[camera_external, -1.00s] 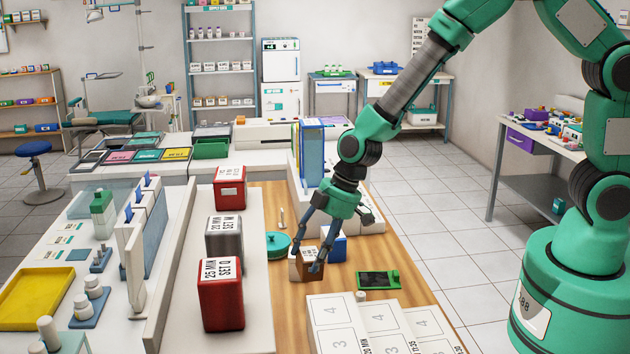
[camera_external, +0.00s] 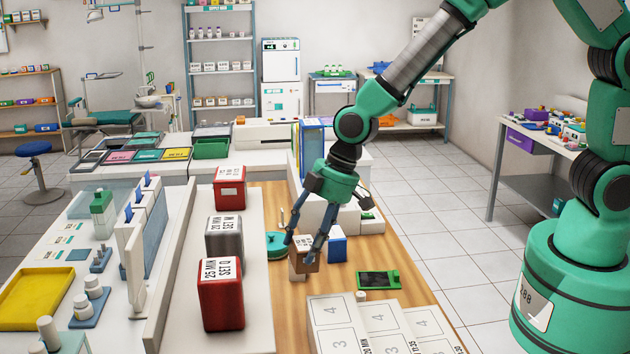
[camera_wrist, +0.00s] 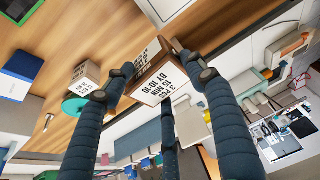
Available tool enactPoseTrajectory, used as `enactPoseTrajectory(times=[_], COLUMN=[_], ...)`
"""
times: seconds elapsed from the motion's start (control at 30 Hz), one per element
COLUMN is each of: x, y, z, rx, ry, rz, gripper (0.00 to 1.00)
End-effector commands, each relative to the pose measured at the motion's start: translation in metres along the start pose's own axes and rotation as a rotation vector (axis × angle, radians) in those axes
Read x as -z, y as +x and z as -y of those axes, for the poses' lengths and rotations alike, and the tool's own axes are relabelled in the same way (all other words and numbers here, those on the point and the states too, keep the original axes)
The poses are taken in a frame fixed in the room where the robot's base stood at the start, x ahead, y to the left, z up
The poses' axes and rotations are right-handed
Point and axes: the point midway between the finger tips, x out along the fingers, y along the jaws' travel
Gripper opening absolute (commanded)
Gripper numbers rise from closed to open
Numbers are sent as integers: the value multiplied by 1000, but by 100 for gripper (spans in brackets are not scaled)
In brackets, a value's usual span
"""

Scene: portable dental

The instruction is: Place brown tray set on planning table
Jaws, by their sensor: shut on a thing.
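The brown tray set (camera_wrist: 152,94) is a brown block with a white printed label; its print includes "15 MIN". My gripper (camera_wrist: 158,80) is shut on it, with dark fingers around its sides. I cannot tell which surface is the planning table.
A teal round lidded dish (camera_external: 277,245), a blue box (camera_external: 338,250) and a green-framed device (camera_external: 378,280) stand close by. White numbered boxes (camera_external: 338,325) fill the front. Red and grey blocks (camera_external: 221,306) line the white ledge at left. A cluttered side table (camera_external: 545,142) stands at right.

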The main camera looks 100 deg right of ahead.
Motion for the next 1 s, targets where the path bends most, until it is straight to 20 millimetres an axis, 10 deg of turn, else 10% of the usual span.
enactPoseTrajectory(times=[0.6, 1.0], x=[88, 102], y=[-185, -245], z=[155, 190], rx=[-14, -32], ry=[29, 80], rz=[43, 62], gripper=[6, 6])
